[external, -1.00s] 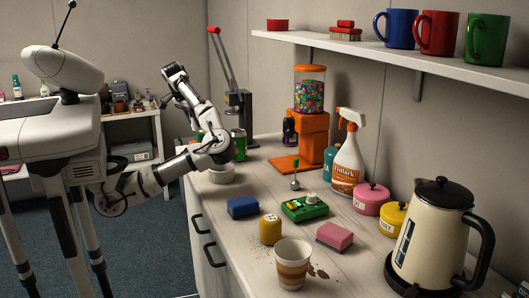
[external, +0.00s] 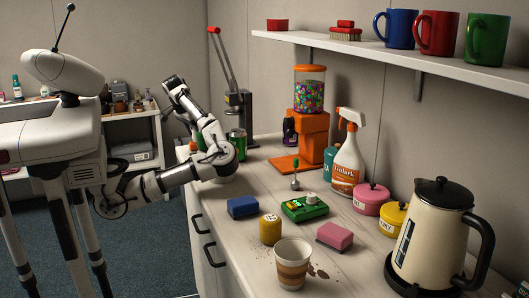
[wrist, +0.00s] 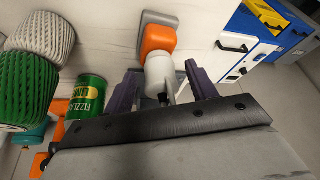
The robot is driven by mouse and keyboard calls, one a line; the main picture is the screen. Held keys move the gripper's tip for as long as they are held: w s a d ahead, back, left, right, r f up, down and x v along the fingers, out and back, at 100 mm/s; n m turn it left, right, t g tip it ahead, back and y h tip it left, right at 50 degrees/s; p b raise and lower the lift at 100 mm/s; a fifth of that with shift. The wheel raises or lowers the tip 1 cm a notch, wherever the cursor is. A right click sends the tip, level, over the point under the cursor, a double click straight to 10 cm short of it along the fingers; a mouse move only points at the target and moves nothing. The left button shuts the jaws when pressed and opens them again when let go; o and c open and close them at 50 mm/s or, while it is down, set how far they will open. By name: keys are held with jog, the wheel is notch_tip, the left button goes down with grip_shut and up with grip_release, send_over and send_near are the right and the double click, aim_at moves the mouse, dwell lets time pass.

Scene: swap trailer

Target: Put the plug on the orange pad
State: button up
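In the wrist view, my gripper (wrist: 163,88) has its two dark purple fingers spread, with gaps to either side of a white rounded piece (wrist: 160,68). This piece has small dark prong-like parts and looks like the plug, though I cannot be sure. An orange block (wrist: 158,38) sits directly beyond it. In the external view, my gripper is hard to make out behind my raised wrist at the far end of the counter, and no plug shows clearly. A flat orange pad (external: 284,163) lies at the foot of the orange candy dispenser (external: 314,135).
A green can (external: 238,143) stands by my arm; it also shows in the wrist view (wrist: 90,94). A metal lever press (external: 238,105) stands behind. A spray bottle (external: 348,165), blue block (external: 243,207), green device (external: 305,207) and kettle (external: 432,240) occupy the nearer counter.

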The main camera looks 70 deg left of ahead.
jog(key=shift+r, duration=0.1)
jog(key=shift+r, duration=0.3)
jog(key=p+v, duration=0.1)
jog(key=v, duration=1)
jog(key=shift+s+r+p, duration=0.2)
jog(key=shift+s+p, duration=0.05)
jog(key=shift+p, duration=0.05)
